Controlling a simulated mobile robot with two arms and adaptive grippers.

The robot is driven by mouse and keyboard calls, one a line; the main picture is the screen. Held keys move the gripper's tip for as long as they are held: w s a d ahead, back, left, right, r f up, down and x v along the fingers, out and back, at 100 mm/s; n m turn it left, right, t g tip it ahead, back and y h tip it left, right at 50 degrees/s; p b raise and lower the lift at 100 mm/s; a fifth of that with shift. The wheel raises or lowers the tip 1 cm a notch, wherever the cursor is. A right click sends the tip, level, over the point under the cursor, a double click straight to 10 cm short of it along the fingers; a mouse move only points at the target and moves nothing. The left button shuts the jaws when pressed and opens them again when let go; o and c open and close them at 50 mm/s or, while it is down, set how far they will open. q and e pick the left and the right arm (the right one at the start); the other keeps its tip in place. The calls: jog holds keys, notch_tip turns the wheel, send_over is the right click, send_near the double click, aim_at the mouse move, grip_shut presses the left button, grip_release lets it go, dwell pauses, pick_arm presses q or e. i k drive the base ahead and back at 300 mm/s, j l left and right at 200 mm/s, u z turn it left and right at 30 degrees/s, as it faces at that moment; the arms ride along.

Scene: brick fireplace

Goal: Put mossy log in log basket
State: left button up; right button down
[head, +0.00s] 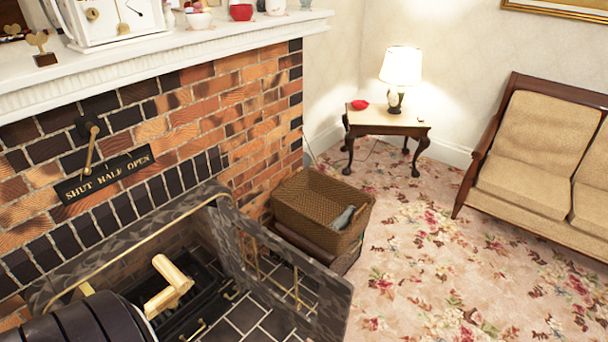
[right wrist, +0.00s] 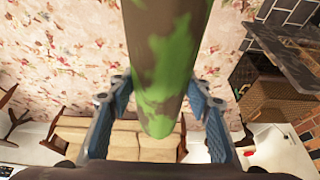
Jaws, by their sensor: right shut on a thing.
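The mossy log (right wrist: 165,60), brown with green patches, fills the middle of the right wrist view. My right gripper (right wrist: 159,88) is shut on it, with one blue finger on each side. The log does not show in the head view. The log basket (head: 300,207) is a brown woven open box beside the brick fireplace in the head view. A grey-green object (head: 344,217) lies in it. The basket also shows at the right of the right wrist view (right wrist: 272,99), apart from the held log. My left gripper is in neither view.
Pale wood (head: 168,285) sits in the fireplace behind a dark fender (head: 300,275). A side table (head: 388,123) with a lit lamp (head: 401,67) stands in the corner. A beige sofa (head: 535,150) is at right. Floral carpet (head: 450,270) lies clear between.

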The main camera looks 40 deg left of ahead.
aim_at(315, 213)
jog(key=i+l+u, duration=0.15)
jog(key=i+u, duration=0.3)
jog(key=i+l+u, duration=0.3)
jog(key=i+u, duration=0.15)
jog(key=i+l+u, duration=0.95)
jog(key=l+u, duration=0.25)
jog(key=l, duration=0.2)
jog(key=i+l+u, duration=0.25)
jog(key=l, duration=0.15)
jog(key=l+u, duration=0.25)
jog(key=l, duration=0.15)
jog(key=i+l+u, duration=0.6)
jog(key=l+u, duration=0.15)
jog(key=u, duration=0.2)
